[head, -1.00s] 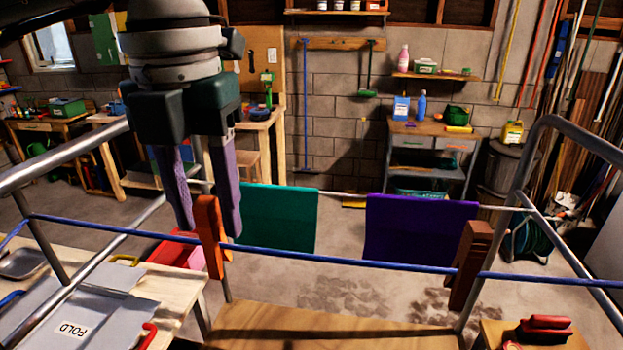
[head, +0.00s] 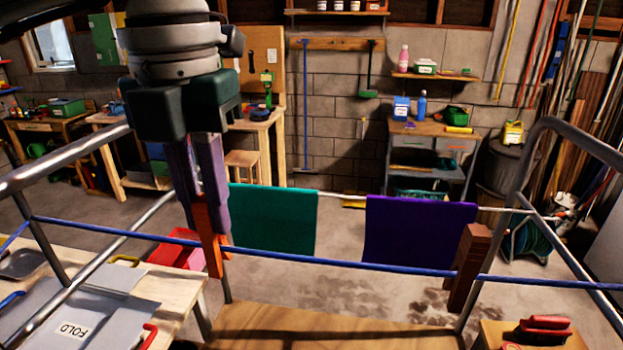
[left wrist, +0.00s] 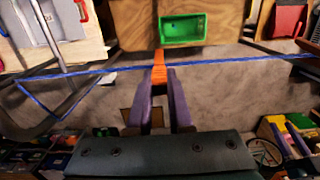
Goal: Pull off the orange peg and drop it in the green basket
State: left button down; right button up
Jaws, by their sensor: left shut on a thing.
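The orange peg (head: 214,262) sits upright on the blue line (head: 330,259), left of centre in the head view. It also shows in the left wrist view (left wrist: 159,60), where it crosses the line. My left gripper (head: 210,212), with purple fingers, points down from above and is shut on the upper part of the peg. The fingers hide part of the peg. The green basket (left wrist: 183,41) shows in the left wrist view, on a wooden surface beyond the line; I do not make it out in the head view. My right gripper is not in view.
A brown peg (head: 469,262) is on the same line at the right. A teal cloth (head: 274,220) and a purple cloth (head: 420,230) hang on a rail behind. Metal frame bars (head: 70,165) rise at both sides. A table with a FOLD board (head: 75,310) is at lower left.

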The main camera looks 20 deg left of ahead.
pick_arm(q)
jog(key=shift+r+p, duration=1.5)
jog(key=shift+r, duration=1.25)
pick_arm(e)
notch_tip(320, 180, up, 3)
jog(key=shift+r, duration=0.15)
